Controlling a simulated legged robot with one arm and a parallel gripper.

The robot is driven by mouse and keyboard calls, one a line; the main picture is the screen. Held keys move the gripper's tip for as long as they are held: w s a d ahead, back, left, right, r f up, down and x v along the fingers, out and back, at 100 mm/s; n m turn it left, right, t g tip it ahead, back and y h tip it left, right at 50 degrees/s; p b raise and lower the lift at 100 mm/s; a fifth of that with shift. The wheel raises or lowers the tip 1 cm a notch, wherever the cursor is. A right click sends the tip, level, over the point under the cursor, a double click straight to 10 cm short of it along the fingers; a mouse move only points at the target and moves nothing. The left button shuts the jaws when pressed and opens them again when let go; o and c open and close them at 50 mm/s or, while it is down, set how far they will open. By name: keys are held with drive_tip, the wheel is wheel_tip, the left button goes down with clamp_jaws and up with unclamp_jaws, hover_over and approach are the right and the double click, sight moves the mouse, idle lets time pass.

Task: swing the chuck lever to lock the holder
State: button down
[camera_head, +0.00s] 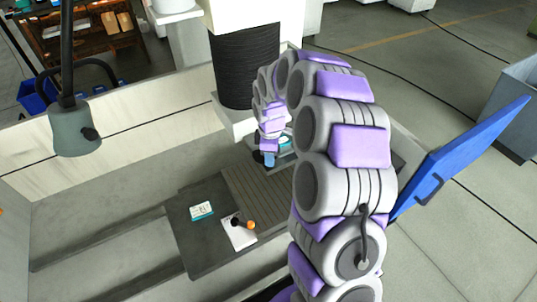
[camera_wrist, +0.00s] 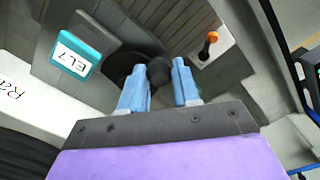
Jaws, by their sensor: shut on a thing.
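My gripper (camera_wrist: 158,72) has its two blue fingers on either side of a dark round knob (camera_wrist: 158,72), which looks like the end of the chuck lever. The rest of the lever is mostly hidden. A dark round part, perhaps the chuck (camera_wrist: 121,63), lies just behind the fingers. A teal block marked "EL7" (camera_wrist: 75,52), likely the holder, sits to the left. In the head view my gripper (camera_head: 269,158) is small, beside a teal thing (camera_head: 285,143), and the lever cannot be made out there.
A white plate with an orange-tipped black handle (camera_head: 241,226) lies on the slatted dark table (camera_head: 193,256), next to a teal-and-white card (camera_head: 202,211). A grey lamp head (camera_head: 74,130) hangs at the left. A blue panel (camera_head: 458,155) stands at the right. A pale wall (camera_head: 115,128) runs behind.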

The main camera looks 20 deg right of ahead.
drive_tip(key=shift+w, duration=0.1)
drive_tip(key=c, duration=0.8)
unclamp_jaws()
drive_tip(key=shift+d, duration=0.1)
wheel_tip(320, 180, up, 17)
drive_tip(key=shift+r, duration=0.15)
drive_tip(key=s+a+f+m+b, duration=0.2)
drive_tip(key=s+f+m+b, duration=0.1)
drive_tip(key=s, duration=0.9)
drive_tip(key=s+a+f+m+g+b, duration=0.1)
drive_tip(key=s+f+m+b, duration=0.3)
drive_tip(key=s, duration=0.9)
drive_tip(key=s+a+f+m+g+b, duration=0.1)
drive_tip(key=s+f+m+b, duration=0.3)
drive_tip(key=s, duration=0.8)
wheel_tip(320, 180, down, 4)
drive_tip(key=shift+s+a+r+m, duration=0.15)
drive_tip(key=shift+s+a+m, duration=0.15)
drive_tip(key=shift+a+m, duration=0.6)
